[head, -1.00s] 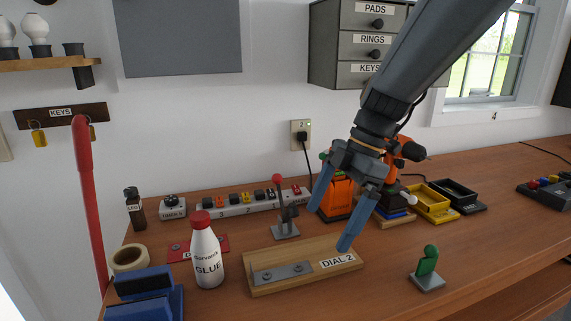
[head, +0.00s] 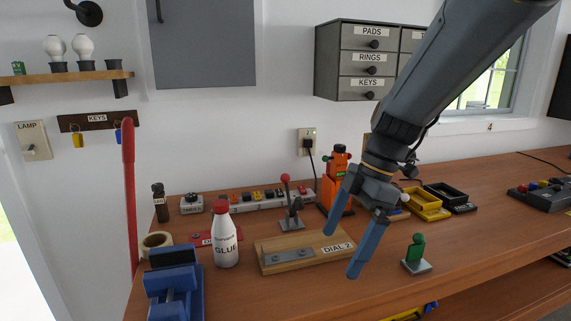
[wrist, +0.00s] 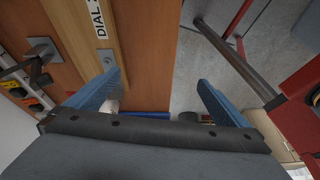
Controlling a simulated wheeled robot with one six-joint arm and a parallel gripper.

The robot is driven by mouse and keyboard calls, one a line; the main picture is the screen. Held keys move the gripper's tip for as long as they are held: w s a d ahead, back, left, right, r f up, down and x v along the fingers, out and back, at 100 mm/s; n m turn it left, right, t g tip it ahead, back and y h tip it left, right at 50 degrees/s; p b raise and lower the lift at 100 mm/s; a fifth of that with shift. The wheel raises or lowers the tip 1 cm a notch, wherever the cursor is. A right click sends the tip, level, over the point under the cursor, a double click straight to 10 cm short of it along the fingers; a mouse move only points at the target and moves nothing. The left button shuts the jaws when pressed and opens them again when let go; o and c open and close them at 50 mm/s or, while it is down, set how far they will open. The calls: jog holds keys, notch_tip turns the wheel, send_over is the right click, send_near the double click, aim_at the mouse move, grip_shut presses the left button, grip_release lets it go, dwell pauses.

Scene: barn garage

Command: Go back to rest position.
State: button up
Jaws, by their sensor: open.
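My gripper (head: 343,247) hangs from the arm at the upper right of the head view. The DIAL 2 board (head: 300,250), wooden with a metal plate, lies just left of the fingers in the head view. In the wrist view the fingers (wrist: 160,95) are spread wide. The board (wrist: 98,45) shows there beyond the left finger, and the floor lies between and right of the fingers.
On the bench (head: 420,236) stand a glue bottle (head: 224,240), a blue vise (head: 173,284), a red-knobbed lever (head: 290,207) and a green switch (head: 416,251). Yellow (head: 425,205) and black trays are at the back right. A drawer cabinet (head: 366,62) hangs on the wall behind the arm.

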jog(key=s+d+f+m+t+h, duration=0.1)
jog(key=s+d+f+m, duration=0.3)
jog(key=m, duration=0.5)
jog(key=s+d+f+m+t+h, duration=0.1)
jog(key=s+d+f+m+h, duration=0.2)
jog(key=f+m, duration=0.5)
jog(key=shift+s+d+m, duration=0.4)
jog(key=shift+s+m, duration=0.3)
jog(key=shift+m, duration=0.6)
